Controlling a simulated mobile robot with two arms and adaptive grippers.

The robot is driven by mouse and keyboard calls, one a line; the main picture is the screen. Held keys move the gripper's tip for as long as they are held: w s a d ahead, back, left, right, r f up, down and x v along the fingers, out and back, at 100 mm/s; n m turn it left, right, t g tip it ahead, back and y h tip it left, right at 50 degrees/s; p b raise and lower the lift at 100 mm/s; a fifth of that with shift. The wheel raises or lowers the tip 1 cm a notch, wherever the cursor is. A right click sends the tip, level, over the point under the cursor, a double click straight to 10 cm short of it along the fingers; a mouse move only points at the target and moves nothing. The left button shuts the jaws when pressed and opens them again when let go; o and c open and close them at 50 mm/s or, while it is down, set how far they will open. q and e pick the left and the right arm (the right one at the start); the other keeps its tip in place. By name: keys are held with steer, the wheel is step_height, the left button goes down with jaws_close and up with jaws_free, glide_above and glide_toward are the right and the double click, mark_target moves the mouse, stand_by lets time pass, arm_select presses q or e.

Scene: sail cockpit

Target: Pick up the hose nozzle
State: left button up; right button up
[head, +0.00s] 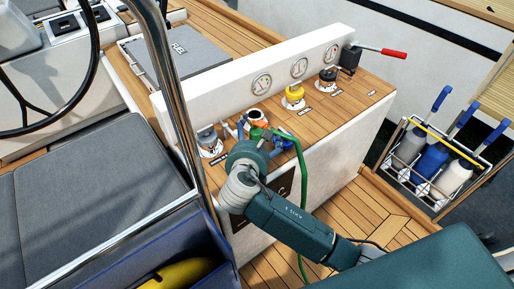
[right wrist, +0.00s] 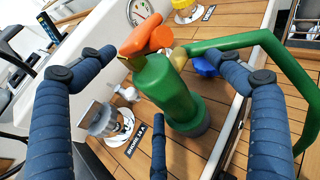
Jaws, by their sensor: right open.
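The green hose nozzle (right wrist: 165,90) stands on the wooden counter top, in the middle of the right wrist view. A brass-coloured piece joins it to a green hose (right wrist: 285,85) that runs off to the right. In the head view, the nozzle (head: 256,133) is mostly hidden by my right gripper and wrist. My right gripper (right wrist: 183,68) is open, with blue fingers to the left and right of the nozzle and another finger below it. I see no clear contact with the nozzle. My left gripper is not in view.
Yellow (head: 294,92) and black (head: 328,76) caps stand further along the counter. A red-handled lever (head: 380,51) is at the far end. A bottle rack (head: 437,196) stands right. A metal rail (head: 172,90) rises left.

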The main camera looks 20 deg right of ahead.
steer(key=shift+c, duration=0.5)
steer(key=shift+r, duration=0.1)
jaws_close()
steer(key=shift+d+r, duration=0.15)
steer(key=shift+r, duration=0.05)
steer(key=shift+w+r, duration=0.1)
steer(key=shift+r, duration=0.25)
step_height(320, 180, up, 30)
steer(key=p, duration=0.8)
